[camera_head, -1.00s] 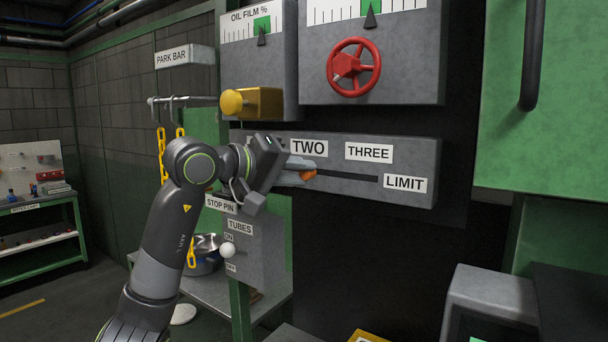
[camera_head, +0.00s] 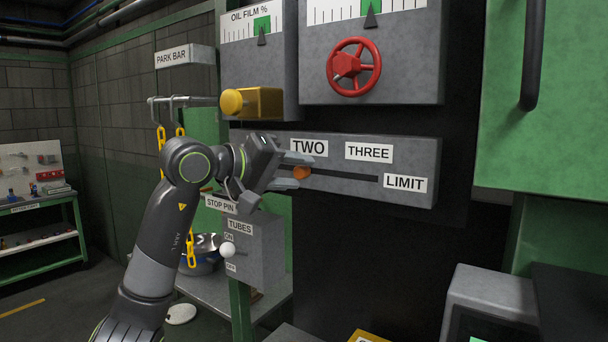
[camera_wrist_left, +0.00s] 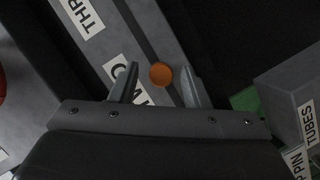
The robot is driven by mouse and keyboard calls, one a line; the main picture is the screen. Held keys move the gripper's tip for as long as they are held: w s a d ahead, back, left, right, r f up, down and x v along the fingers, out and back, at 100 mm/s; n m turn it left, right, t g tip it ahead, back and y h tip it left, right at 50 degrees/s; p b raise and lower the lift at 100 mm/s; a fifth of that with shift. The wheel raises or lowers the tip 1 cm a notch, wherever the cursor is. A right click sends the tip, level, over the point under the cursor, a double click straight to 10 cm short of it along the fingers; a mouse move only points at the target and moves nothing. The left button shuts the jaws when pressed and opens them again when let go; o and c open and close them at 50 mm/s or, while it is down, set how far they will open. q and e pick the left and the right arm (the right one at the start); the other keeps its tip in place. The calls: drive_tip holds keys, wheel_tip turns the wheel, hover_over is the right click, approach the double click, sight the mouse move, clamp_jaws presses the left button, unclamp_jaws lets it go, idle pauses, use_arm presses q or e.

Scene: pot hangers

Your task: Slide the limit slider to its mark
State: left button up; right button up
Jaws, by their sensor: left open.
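The limit slider is a grey panel (camera_head: 400,157) with a dark slot and an orange round knob (camera_head: 301,173). The knob sits in the slot just below the TWO label (camera_head: 308,148), left of the THREE label (camera_head: 369,153) and the LIMIT label (camera_head: 405,184). My left gripper (camera_head: 305,172) is open, with one finger above the knob and one below. In the left wrist view the knob (camera_wrist_left: 161,74) lies between the spread fingertips (camera_wrist_left: 158,85), with gaps on both sides. The slot's left part is hidden behind my left gripper. My right gripper is not in view.
A yellow block with a round knob (camera_head: 256,103) sits just above the panel's left end. A red handwheel (camera_head: 353,68) is above it. The TUBES switch box (camera_head: 255,250) is below. Yellow chains (camera_head: 162,152) hang at the left. A green cabinet (camera_head: 545,95) stands right.

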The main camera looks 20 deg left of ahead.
use_arm(q)
drive_tip(key=shift+s+a+f+b, duration=0.1)
drive_tip(key=shift+s+a+b, duration=0.2)
drive_tip(key=shift+s+b, duration=0.45)
drive_tip(key=s, duration=0.1)
drive_tip(key=s+a+b, duration=0.1)
drive_tip(key=s, duration=0.3)
drive_tip(key=shift+a+b, duration=0.35)
drive_tip(key=shift+a, duration=0.05)
